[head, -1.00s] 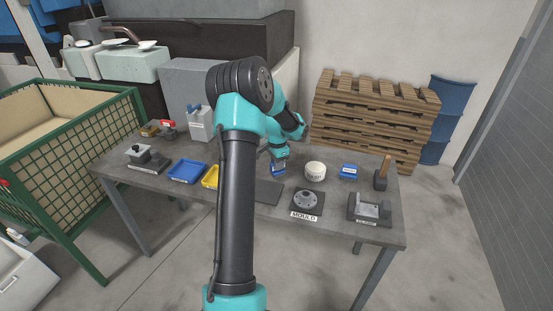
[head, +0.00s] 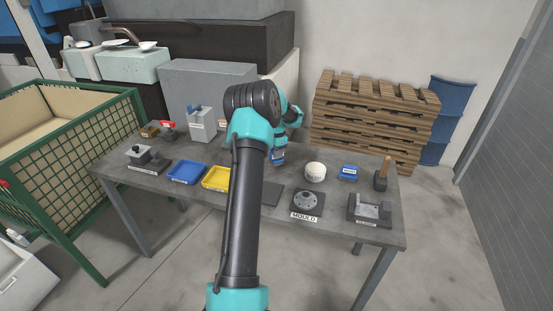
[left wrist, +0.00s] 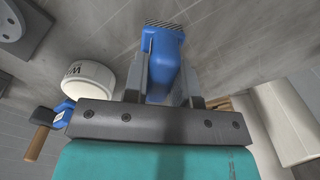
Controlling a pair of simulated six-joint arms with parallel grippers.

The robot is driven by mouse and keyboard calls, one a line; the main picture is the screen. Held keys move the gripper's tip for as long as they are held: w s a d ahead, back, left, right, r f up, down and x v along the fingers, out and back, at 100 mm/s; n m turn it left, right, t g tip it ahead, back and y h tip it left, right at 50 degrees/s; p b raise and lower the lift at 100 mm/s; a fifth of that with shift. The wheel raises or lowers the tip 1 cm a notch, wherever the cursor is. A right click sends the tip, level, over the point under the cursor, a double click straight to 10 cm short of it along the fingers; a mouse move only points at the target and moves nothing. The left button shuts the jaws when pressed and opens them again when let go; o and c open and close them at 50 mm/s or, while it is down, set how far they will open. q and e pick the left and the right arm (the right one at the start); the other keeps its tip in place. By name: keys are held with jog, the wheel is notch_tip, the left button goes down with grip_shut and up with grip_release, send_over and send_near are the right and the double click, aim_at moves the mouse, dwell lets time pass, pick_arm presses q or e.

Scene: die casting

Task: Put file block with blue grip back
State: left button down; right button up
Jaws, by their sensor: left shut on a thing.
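The file block with the blue grip (left wrist: 163,66) is held between the fingers of my left gripper (left wrist: 163,84) in the left wrist view. Its ridged grey face shows at its far end. In the head view my left gripper (head: 278,149) is above the back middle of the table, left of a white round tub, with the blue grip (head: 278,157) just below it. Whether the block touches the table is unclear. My arm hides part of the table behind it. My right gripper is not in view.
The white tub (head: 315,171), a blue box (head: 348,173) and a wooden-handled tool (head: 382,174) stand to the right. The mould (head: 307,201) and a dark plate (head: 271,194) lie in front. Yellow (head: 216,178) and blue (head: 187,173) trays are left.

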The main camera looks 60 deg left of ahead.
pick_arm(q)
jog(key=shift+w+a, duration=0.15)
jog(key=shift+a, duration=0.15)
jog(key=shift+f, duration=1.75)
jog(key=shift+f, duration=0.15)
jog(key=c, duration=0.9)
grip_release()
notch_tip(320, 180, up, 12)
jog(key=shift+r, duration=0.15)
